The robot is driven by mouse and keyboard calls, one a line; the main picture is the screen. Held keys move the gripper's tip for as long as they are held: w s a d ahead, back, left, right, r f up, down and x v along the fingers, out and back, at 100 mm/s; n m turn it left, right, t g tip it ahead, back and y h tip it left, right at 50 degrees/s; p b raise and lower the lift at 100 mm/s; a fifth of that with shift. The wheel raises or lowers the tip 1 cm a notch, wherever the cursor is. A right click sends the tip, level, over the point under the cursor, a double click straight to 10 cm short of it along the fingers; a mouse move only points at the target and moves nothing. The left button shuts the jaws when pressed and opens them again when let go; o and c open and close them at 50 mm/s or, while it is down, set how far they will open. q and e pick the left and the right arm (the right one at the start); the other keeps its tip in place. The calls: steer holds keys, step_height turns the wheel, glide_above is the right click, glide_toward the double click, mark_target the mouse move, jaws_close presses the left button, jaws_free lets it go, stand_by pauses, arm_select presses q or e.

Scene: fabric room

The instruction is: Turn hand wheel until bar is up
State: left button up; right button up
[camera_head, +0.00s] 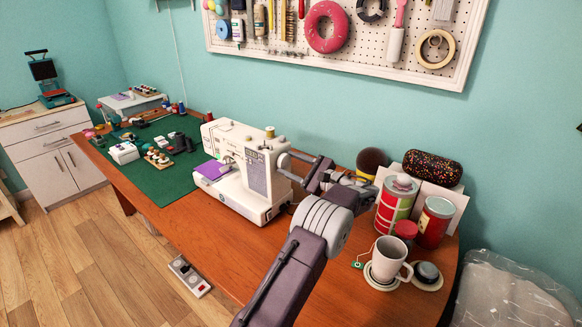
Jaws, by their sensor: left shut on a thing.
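A white sewing machine (232,158) stands on the wooden table, with purple cloth (211,170) at its left end. The hand wheel (284,161) is at the right end of the machine, partly covered by my gripper. My left gripper (291,158) reaches in from the right and is shut on the hand wheel. The needle bar, near the cloth, is too small to tell whether it is up or down. My right gripper is not in view.
A green mat (165,185) with several small items lies left.

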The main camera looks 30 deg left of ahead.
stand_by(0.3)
arm_select(q)
steer(key=o, duration=1.4)
steer(key=shift+c, duration=0.2)
steer(key=d, duration=0.9)
steer(key=shift+s+p, duration=0.4)
steer(key=shift+p, duration=0.05)
steer(key=a+m+p, duration=0.1)
steer(key=a+m, duration=0.1)
steer(key=a, duration=0.1)
steer(key=a+m+p, duration=0.2)
steer(key=a, duration=0.1)
steer(key=a+m+p, duration=0.2)
steer(key=a+m, duration=0.1)
steer(key=shift+w, duration=0.35)
